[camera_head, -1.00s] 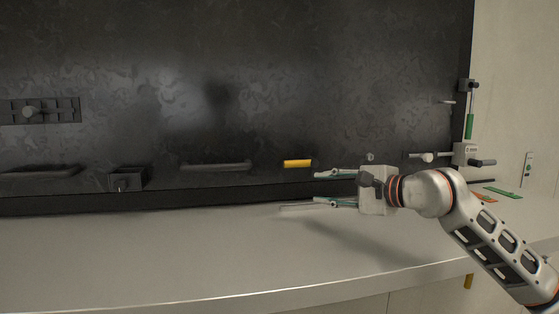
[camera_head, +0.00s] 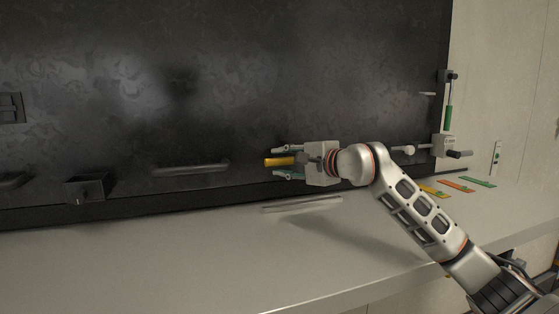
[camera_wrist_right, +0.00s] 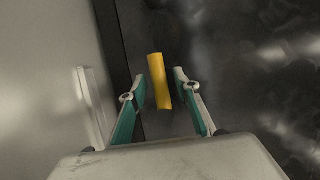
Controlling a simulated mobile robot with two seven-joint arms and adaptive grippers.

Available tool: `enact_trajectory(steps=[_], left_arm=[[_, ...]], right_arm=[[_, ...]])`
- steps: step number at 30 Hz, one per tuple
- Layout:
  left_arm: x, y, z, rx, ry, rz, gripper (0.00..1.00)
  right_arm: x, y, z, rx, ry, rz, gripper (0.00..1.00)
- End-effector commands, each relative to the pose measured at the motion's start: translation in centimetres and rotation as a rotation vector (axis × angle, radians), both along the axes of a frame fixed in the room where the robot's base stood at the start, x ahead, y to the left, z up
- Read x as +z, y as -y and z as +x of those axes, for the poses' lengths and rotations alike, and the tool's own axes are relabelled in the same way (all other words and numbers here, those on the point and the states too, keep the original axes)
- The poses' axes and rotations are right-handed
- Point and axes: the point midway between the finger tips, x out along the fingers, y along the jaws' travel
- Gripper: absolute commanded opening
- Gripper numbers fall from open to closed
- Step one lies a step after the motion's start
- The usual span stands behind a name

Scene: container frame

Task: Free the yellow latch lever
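The yellow latch lever (camera_head: 279,161) sticks out from the lower part of the dark panel. In the right wrist view the lever (camera_wrist_right: 160,82) lies between the two fingers, with a visible gap on each side. My right gripper (camera_head: 286,163) is open around the lever, one finger above it and one below it in the head view. The wrist view shows the same gripper (camera_wrist_right: 160,88) with its green-padded fingers apart. The lever's base is partly hidden behind the gripper in the head view. My left gripper is not in view.
A grey bar handle (camera_head: 190,169) and a dark box-shaped fitting (camera_head: 88,188) are on the panel to the left. A white bar (camera_head: 302,204) lies on the pale counter (camera_head: 190,250) below the gripper. Coloured cards (camera_head: 456,186) lie at the right. The counter's front is clear.

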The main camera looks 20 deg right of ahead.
Motion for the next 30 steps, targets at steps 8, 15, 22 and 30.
enact_trajectory(steps=[8, 15, 22, 30], left_arm=[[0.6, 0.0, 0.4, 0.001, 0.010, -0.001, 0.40], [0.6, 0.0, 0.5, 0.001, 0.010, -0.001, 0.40], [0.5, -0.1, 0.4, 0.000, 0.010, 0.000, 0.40], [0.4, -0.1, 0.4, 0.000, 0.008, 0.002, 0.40]], right_arm=[[-0.2, -0.5, 0.9, 0.001, -0.001, 0.001, 0.32], [-0.2, -0.4, 0.9, 0.000, -0.001, 0.000, 0.06], [-0.3, -0.4, 0.9, 0.001, -0.002, 0.002, 0.00], [-0.1, -0.4, 2.3, -0.002, -0.004, 0.040, 0.00]])
